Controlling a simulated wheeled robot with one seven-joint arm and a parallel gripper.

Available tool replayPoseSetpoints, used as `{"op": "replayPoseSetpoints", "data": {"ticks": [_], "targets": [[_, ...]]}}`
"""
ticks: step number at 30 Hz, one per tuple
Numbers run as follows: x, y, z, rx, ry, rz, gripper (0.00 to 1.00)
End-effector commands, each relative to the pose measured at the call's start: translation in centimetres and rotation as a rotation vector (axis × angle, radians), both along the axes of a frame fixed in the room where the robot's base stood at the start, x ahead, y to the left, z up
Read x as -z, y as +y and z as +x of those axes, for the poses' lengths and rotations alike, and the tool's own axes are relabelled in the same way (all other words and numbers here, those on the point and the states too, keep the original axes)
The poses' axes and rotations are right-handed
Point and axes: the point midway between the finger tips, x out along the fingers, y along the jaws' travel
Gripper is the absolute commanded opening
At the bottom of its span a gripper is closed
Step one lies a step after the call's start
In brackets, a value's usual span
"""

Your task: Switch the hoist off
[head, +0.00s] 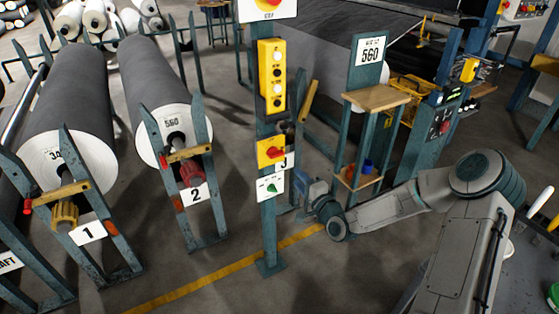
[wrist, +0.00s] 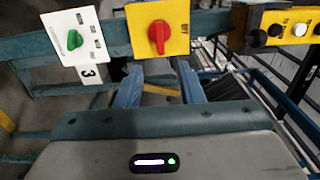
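A teal post (head: 268,225) carries the controls. A yellow plate with a red rotary knob (head: 272,153) is at mid-height; the knob's handle lies across the post. It also shows in the wrist view (wrist: 159,37). Below it is a white plate with a green knob (head: 271,187), on the left in the wrist view (wrist: 74,40). Above is a yellow push-button box (head: 272,77). I cannot read which control is marked for the hoist. My gripper (wrist: 160,90) is open and empty, its two blue fingers apart just under the red knob's plate. It is right of the post in the head view.
Grey rolls (head: 65,100) on teal stands fill the left. A wooden-topped stand (head: 376,97) is behind my arm. A yellow floor line (head: 195,285) runs past the post's foot.

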Motion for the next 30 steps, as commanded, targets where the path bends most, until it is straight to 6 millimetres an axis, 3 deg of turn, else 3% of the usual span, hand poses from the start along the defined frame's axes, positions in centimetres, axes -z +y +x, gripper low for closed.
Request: {"op": "replayPoseSetpoints", "data": {"ticks": [18,30], "targets": [[0.0,6.2,9.0,-0.001,0.0,-0.005,0.35],[0.0,7.1,10.5,0.0,0.001,-0.006,0.35]]}}
